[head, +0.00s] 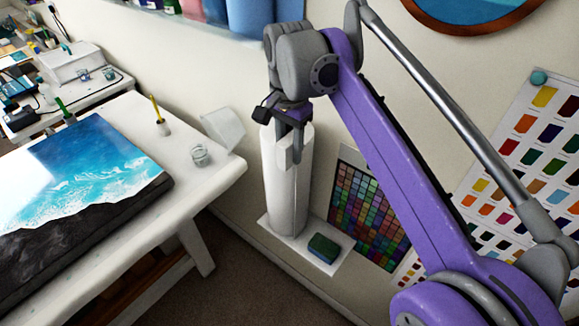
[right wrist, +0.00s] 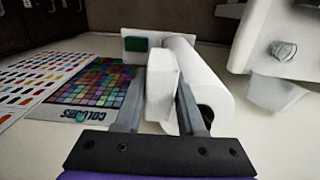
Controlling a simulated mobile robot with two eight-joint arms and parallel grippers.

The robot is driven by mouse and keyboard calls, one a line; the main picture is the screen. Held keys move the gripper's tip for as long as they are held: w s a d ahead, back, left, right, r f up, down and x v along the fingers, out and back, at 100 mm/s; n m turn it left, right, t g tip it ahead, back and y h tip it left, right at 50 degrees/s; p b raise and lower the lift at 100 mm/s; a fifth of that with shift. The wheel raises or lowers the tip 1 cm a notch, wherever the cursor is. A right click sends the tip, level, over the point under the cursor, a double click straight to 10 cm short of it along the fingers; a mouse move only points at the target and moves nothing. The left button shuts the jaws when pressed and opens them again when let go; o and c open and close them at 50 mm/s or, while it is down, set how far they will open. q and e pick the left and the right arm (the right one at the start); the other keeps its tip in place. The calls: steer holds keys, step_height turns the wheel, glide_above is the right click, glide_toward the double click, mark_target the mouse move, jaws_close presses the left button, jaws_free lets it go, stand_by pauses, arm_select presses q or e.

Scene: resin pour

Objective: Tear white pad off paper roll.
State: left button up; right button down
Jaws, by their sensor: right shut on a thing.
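The white paper roll (head: 286,205) stands upright on a small white shelf (head: 327,257) against the wall. It also shows in the right wrist view (right wrist: 207,80), with its dark hollow core at the near end. The white pad (head: 285,157) is a small block at the roll's upper front; in the right wrist view the pad (right wrist: 161,80) lies against the roll's side, and whether it is joined there I cannot tell. My right gripper (head: 290,143) is shut on the pad, one finger on each side, one of them between pad and roll. My left gripper is not in view.
A green sponge-like block (head: 323,248) sits on the shelf beside the roll. Colour charts (head: 367,208) hang on the wall. The white table (head: 190,172) at left bears a blue resin panel (head: 85,170), a glass jar (head: 200,155) and a cup with a yellow stick. Floor is clear below.

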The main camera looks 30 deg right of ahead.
mark_target(289, 139)
step_height(289, 139, up, 8)
steer(key=shift+r+p, duration=0.1)
steer(key=shift+p, duration=0.4)
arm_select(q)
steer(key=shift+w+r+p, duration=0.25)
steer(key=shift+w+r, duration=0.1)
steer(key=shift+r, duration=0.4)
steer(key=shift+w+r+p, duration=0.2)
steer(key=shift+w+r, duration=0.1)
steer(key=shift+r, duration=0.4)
arm_select(e)
steer(key=s+a+r, duration=0.1)
steer(key=s+a, duration=0.1)
steer(key=a, duration=0.3)
steer(key=shift+s+a+r, duration=0.15)
steer(key=shift+a+r, duration=0.1)
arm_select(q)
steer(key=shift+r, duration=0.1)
